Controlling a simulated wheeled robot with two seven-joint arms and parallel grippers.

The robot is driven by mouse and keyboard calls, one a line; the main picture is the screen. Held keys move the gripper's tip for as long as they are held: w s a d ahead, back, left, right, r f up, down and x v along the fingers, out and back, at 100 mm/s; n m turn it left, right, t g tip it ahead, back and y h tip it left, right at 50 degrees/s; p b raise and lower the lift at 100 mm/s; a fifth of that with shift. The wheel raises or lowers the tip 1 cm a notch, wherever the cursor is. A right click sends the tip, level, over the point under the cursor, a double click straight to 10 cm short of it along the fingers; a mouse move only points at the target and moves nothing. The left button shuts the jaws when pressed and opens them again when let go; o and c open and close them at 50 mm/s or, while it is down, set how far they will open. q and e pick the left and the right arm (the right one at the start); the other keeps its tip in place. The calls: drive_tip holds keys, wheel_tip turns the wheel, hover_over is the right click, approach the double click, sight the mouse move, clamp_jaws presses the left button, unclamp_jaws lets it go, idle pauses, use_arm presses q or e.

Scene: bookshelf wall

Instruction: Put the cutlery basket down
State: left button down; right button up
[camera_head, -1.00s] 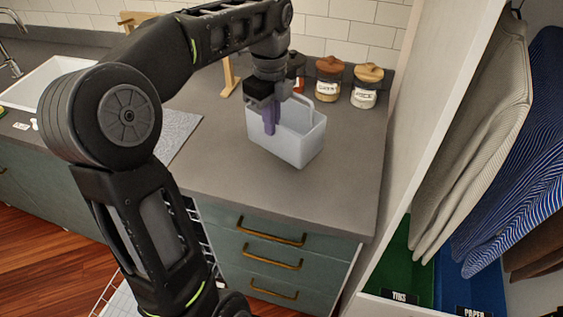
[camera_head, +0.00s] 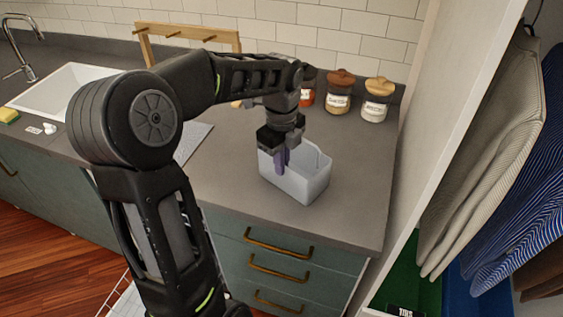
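The cutlery basket (camera_head: 307,184) is a pale grey-white open box with a raised handle part at its back. It is over the grey counter, near the front edge. I cannot tell whether its base touches the counter. My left gripper (camera_head: 282,163) points down at the basket's left wall and is shut on it. The basket looks about upright. My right gripper is out of view.
Lidded jars (camera_head: 339,95) stand at the back right of the counter (camera_head: 345,215). A wooden rack (camera_head: 190,32) and white sink (camera_head: 65,95) are at the left. A white panel (camera_head: 440,130) bounds the right. The counter right of the basket is clear.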

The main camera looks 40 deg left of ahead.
use_arm(q)
drive_tip(key=shift+f, duration=0.15)
drive_tip(key=c, duration=1.7)
unclamp_jaws()
